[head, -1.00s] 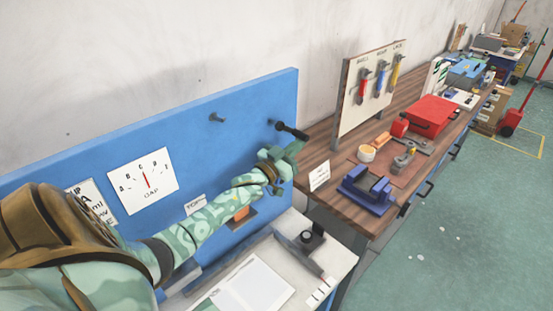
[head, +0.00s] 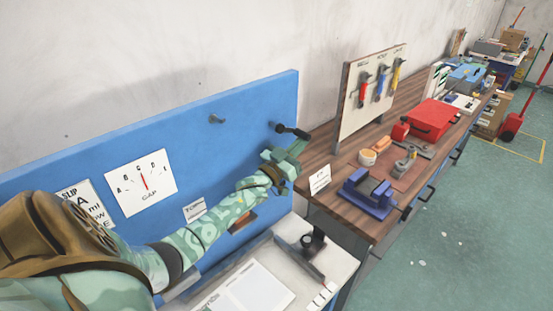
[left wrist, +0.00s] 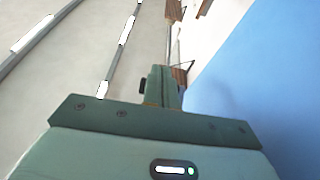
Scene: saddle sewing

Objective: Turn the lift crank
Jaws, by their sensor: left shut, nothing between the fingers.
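The crank is a dark handle (head: 291,131) sticking out from the upper right of the blue panel (head: 240,110). My left gripper (head: 291,153) is pale green and sits just below the handle, in front of the panel's right edge. Its fingers are shut and empty. From the head view I cannot tell whether the gripper touches the handle. In the left wrist view the shut fingers (left wrist: 162,88) point away from me, with the blue panel (left wrist: 265,90) to their right. The handle does not clearly show there. My right gripper is not in view.
A grey peg (head: 217,119) juts from the panel left of the handle. A gauge card (head: 141,184) is on the panel. A wooden bench (head: 350,215) with a blue vise (head: 367,196) and tool board (head: 372,92) stands right. A white table (head: 335,265) lies below my arm.

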